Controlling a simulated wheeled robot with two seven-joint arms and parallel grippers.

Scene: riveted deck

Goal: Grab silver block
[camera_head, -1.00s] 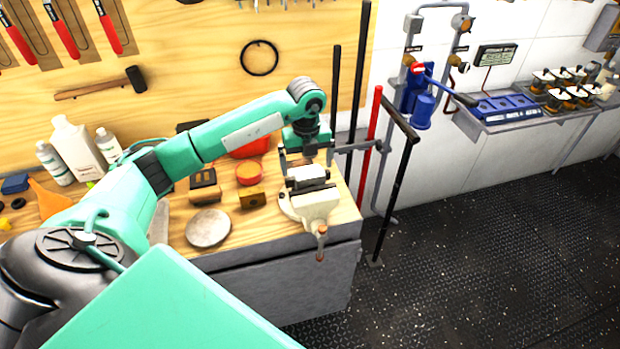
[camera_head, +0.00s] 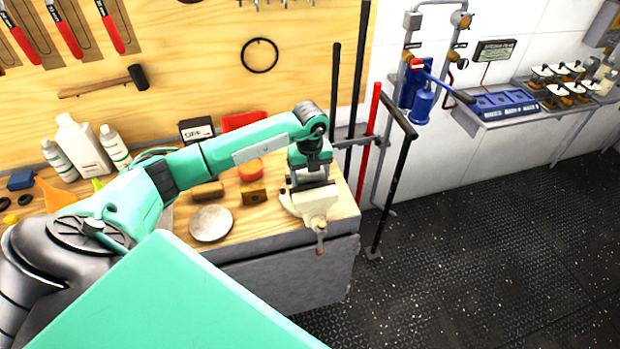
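The cream vise (camera_head: 316,203) stands at the right front corner of the wooden workbench. A silver-grey block (camera_head: 309,185) shows at the top of the vise, between its jaws, mostly hidden under my gripper. My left gripper (camera_head: 310,177) points down right over the vise, with its fingers low at the block. The fingers are small and partly hidden, so I cannot tell whether they touch or grip the block. My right gripper is not in view.
On the workbench (camera_head: 262,228), a round grey disc (camera_head: 211,223), a brass block (camera_head: 253,193) and a red-orange tin (camera_head: 250,170) lie left of the vise. White bottles (camera_head: 83,145) stand at the back left. Upright bars, one red (camera_head: 369,140), stand right of the bench.

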